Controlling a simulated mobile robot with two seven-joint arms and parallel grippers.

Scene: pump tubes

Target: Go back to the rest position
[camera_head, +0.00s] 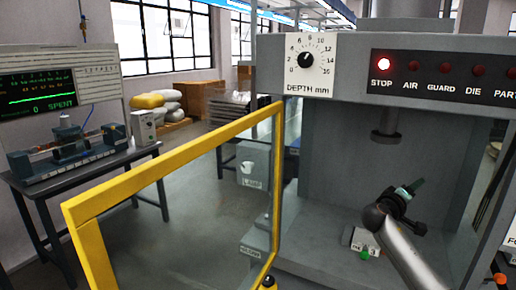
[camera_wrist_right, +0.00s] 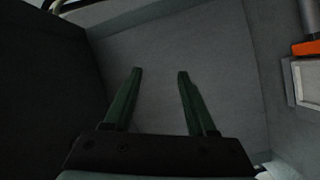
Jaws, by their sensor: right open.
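My right gripper (camera_head: 411,189) is inside the grey press, below the ram (camera_head: 385,128). Its arm comes in from the lower right. In the right wrist view its two green fingers (camera_wrist_right: 160,73) stand apart with nothing between them, facing a plain grey panel. My left gripper does not show in either view.
The press's yellow-framed guard door (camera_head: 150,166) stands swung open to the left. A small block with a green button (camera_head: 364,254) sits low in the press, near my right arm. A bench (camera_head: 85,160) with a monitor stands at the left. Open floor lies between.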

